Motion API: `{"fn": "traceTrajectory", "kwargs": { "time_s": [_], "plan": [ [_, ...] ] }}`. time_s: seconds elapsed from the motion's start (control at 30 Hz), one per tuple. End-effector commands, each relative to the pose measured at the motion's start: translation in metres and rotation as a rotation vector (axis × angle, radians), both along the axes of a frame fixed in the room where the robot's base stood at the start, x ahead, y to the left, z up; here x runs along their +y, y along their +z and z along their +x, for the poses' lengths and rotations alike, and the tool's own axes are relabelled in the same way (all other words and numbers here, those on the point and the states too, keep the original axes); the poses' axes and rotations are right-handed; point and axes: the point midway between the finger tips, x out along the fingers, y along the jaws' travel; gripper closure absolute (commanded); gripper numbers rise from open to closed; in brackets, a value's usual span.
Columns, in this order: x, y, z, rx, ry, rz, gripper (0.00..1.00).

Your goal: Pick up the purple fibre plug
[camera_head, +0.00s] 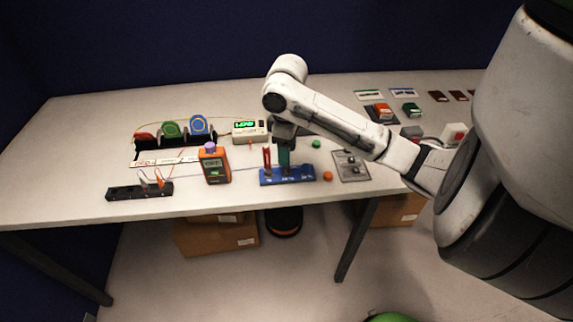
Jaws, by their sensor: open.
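A small purple piece (210,146) shows at the top of an orange and dark handheld meter (215,168) left of the table's middle. It is the only purple thing I can make out, and it is too small to tell whether it is a plug. My gripper (284,141) points down over a blue stand (289,177), to the right of the purple piece and apart from it. The gripper is open. Its fingertips are dark and hard to tell from the upright dark green piece (285,157) below them. A red upright piece (267,158) stands in the stand's left part.
A box with a green display (249,130) stands behind the meter. Green and blue reels (199,125) stand at the back left. A black strip (139,191) with thin cables lies front left. Green (316,144) and orange (327,176) balls lie right of the stand.

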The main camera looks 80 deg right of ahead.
Motion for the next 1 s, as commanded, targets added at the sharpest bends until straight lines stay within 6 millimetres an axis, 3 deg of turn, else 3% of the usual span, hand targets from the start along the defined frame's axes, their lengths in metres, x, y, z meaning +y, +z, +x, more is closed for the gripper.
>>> {"fn": "traceTrajectory", "kwargs": {
  "time_s": [0.27, 0.57, 1.0],
  "plan": [
    [-0.002, -0.035, 0.002, 0.002, -0.002, 0.0, 0.49],
    [-0.002, -0.039, 0.003, 0.0, 0.0, -0.001, 0.5],
    [-0.002, -0.039, 0.003, 0.0, 0.0, -0.001, 0.92]
  ]
}}
